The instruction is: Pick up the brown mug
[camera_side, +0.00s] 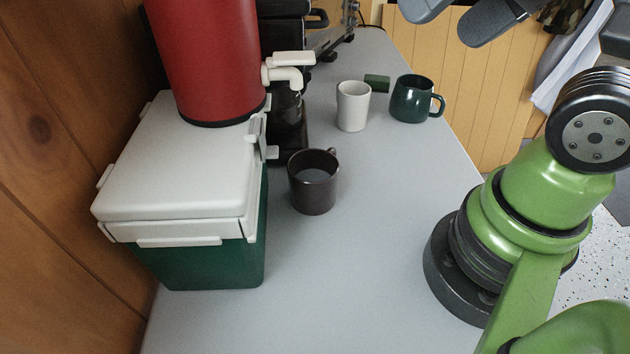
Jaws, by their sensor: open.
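The brown mug (313,190) is dark brown and stands upright on the grey counter, just right of the green cooler. Its opening faces up and its handle points to the back right. My gripper (444,25) shows only in part at the top edge, as two grey finger parts set apart. It is open, with nothing seen between the fingers. It is well away from the brown mug, up and to the right of it in the picture. The rest of the gripper is cut off by the frame.
A white mug (352,108) and a dark green mug (411,100) stand farther back, with a small green block (377,83) behind. A green cooler (205,255) with white lid carries a red dispenser (208,60). The front counter (350,290) is clear.

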